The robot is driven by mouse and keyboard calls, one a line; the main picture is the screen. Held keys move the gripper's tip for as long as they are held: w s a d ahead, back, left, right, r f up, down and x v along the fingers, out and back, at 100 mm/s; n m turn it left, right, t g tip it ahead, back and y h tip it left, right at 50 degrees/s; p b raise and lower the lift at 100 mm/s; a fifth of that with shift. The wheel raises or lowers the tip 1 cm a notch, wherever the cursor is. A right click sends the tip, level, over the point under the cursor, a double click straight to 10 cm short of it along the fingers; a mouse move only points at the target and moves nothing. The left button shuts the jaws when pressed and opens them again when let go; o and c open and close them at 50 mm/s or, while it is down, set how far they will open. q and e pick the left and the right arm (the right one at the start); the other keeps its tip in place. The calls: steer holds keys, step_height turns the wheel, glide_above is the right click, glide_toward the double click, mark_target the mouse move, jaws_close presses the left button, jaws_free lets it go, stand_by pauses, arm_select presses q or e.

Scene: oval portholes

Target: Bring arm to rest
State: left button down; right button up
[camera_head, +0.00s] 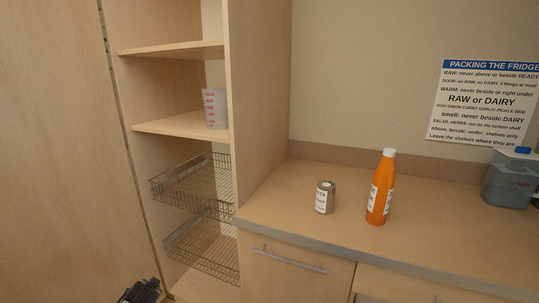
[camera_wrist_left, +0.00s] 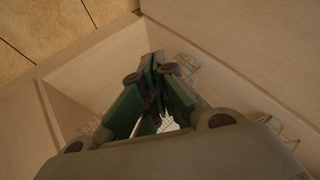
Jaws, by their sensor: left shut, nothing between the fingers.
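My left gripper (camera_wrist_left: 160,75) shows in the left wrist view, its green-padded fingers together at the tips with nothing between them. In the head view, a small dark part of my left arm (camera_head: 142,291) shows at the bottom edge, low in front of the cabinet. My right gripper is in neither view.
A tall cabinet (camera_head: 178,49) with shelves and wire baskets (camera_head: 190,180) stands at left; a measuring cup (camera_head: 215,108) is on a shelf. The counter (camera_head: 290,210) holds a can (camera_head: 325,197), an orange bottle (camera_head: 380,188) and a clear container (camera_head: 510,180). A sign (camera_head: 485,102) hangs behind.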

arm_select(q)
steer(key=s+d+f+n+g+h, duration=0.1)
steer(key=s+d+f+g+h, duration=0.15)
steer(key=s+d+f, duration=0.95)
steer(key=s+d+f+n+g+h, duration=0.1)
steer(key=s+d+f+g+h, duration=0.15)
steer(key=s+d+f, duration=0.95)
steer(key=s+a+g+p, duration=0.2)
steer(key=s+a+p, duration=0.1)
steer(key=s+p, duration=1.35)
steer(key=s+a+r+p, duration=0.2)
steer(key=s+p, duration=0.4)
steer(key=s, duration=0.1)
steer(key=s+a+r+p, duration=0.2)
steer(key=s+r+p, duration=0.1)
steer(key=s+p, duration=0.3)
steer(key=shift+s+y+p, duration=0.3)
steer(key=shift+s+p, duration=0.05)
steer(key=shift+s, duration=0.8)
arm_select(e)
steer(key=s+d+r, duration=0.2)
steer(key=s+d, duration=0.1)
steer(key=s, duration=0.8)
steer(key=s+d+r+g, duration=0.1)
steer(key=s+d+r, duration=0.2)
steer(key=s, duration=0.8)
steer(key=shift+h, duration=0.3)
